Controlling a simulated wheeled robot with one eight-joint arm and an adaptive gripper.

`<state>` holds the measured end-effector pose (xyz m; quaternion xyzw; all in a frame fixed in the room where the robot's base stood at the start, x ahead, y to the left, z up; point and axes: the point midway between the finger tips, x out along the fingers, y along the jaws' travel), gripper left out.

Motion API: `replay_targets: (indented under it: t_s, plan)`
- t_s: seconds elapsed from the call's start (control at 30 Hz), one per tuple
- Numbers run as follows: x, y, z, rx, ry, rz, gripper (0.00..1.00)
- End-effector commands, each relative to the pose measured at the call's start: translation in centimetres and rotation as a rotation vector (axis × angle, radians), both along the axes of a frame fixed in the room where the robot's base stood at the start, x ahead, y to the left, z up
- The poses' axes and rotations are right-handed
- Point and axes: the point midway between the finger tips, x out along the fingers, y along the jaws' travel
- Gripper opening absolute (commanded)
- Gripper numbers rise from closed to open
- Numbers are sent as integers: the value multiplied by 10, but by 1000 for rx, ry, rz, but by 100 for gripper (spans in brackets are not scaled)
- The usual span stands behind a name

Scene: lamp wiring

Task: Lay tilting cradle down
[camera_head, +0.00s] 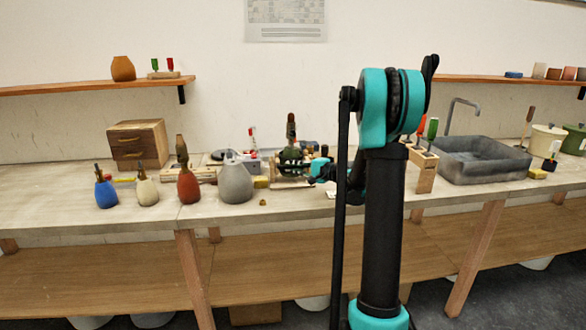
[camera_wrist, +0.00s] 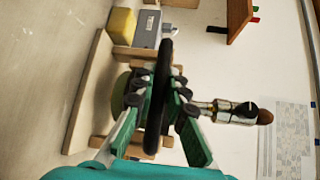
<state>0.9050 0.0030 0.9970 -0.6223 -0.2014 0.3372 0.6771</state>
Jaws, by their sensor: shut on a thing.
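The tilting cradle (camera_head: 290,180) stands on the workbench, a wooden frame holding a dark green lamp body (camera_head: 290,155) with a metal neck and brown tip pointing up. In the wrist view, turned on its side, I see its pale wooden base (camera_wrist: 85,100) and a black ring (camera_wrist: 160,115) seen edge-on. The lamp's metal neck (camera_wrist: 228,111) and brown tip (camera_wrist: 265,117) extend to the right there. My gripper (camera_wrist: 166,92) is shut on the black ring. In the head view my gripper (camera_head: 322,170) reaches the cradle's right side. The ring and fingers hide much of the lamp body.
A grey lamp body (camera_head: 236,182) and red, cream and blue ones stand left of the cradle. A wooden drawer box (camera_head: 138,145) stands behind them. A yellow block (camera_wrist: 122,26) and grey box (camera_wrist: 147,28) lie close beside the cradle. A sink (camera_head: 480,160) is at right.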

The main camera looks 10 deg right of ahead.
Motion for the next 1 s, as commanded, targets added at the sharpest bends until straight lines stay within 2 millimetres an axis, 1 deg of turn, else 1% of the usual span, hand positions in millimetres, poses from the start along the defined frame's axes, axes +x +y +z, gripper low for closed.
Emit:
replay_targets:
  t_s: [0.57,0.77,1.0]
  plan:
    - [0,0,1,-1,16,0,0]
    - [1,0,7,-1,66,-1,0]
    - [4,0,17,1,172,0,0]
